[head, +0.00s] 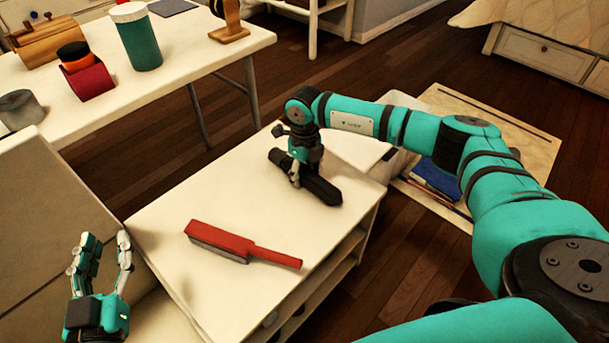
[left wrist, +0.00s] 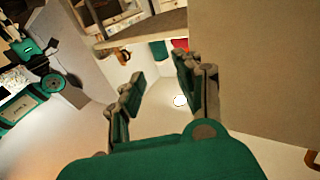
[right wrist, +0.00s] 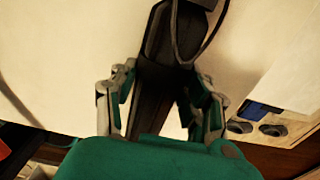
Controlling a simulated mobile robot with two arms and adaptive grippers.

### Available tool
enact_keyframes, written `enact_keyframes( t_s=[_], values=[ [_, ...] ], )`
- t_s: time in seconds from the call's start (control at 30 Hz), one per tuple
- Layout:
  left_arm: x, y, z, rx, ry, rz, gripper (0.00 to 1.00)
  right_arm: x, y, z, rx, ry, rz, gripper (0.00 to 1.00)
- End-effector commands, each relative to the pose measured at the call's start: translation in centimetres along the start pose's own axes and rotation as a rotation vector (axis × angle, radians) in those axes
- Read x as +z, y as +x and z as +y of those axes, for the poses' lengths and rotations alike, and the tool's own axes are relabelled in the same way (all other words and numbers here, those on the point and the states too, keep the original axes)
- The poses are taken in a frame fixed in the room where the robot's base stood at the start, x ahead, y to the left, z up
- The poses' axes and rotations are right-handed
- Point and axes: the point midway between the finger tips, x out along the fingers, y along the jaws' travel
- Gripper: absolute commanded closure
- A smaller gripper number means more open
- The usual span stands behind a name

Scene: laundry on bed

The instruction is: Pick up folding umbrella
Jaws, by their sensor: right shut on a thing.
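The folding umbrella (head: 318,184) is black and lies on the white top of a low shelf unit (head: 200,276). My right gripper (head: 296,176) comes down over it from above and is shut on it. In the right wrist view the dark umbrella (right wrist: 160,92) runs between the two fingers of my right gripper (right wrist: 158,105). Whether it is lifted off the surface I cannot tell. My left gripper (head: 102,256) is open and empty at the lower left. In the left wrist view the fingers of my left gripper (left wrist: 160,95) are spread apart with nothing between them.
A red brush (head: 240,245) lies on the same white top, nearer the front. A white table (head: 200,62) at the back left carries a teal jar (head: 136,38) and a red holder (head: 88,80). A blue item (head: 437,178) lies lower, behind my right arm.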

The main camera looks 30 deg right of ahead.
Motion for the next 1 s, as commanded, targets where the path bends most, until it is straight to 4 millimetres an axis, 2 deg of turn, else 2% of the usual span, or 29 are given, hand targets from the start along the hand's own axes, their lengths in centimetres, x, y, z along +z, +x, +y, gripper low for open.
enact_keyframes(
  t_s=[0.03,0.1,0.47,0.67,0.8,1.0],
  values=[
    [0.0,0.0,0.0,0.0,0.0,0.0,0.66,0.0,0.0,0.0,0.0,0.0,-0.001,0.91],
    [0.0,0.0,0.0,0.0,0.0,0.0,0.66,0.1,-0.1,0.0,0.0,0.0,-0.002,0.98],
    [0.2,0.0,0.0,0.0,0.0,-0.02,0.66,0.1,-0.5,0.0,0.0,0.0,-0.003,0.98],
    [2.8,-0.7,-0.5,-0.01,0.003,-0.167,0.66,0.1,-2.2,0.0,0.0,0.0,-0.005,0.98],
    [5.1,-1.6,-0.8,-0.019,0.004,-0.313,0.66,0.1,-4.1,0.0,0.0,-0.001,-0.005,0.98],
    [9.0,-4.5,-1.4,-0.035,0.004,-0.571,0.66,-2.7,-4.3,4.0,0.002,-0.007,-0.001,0.98]
  ],
)
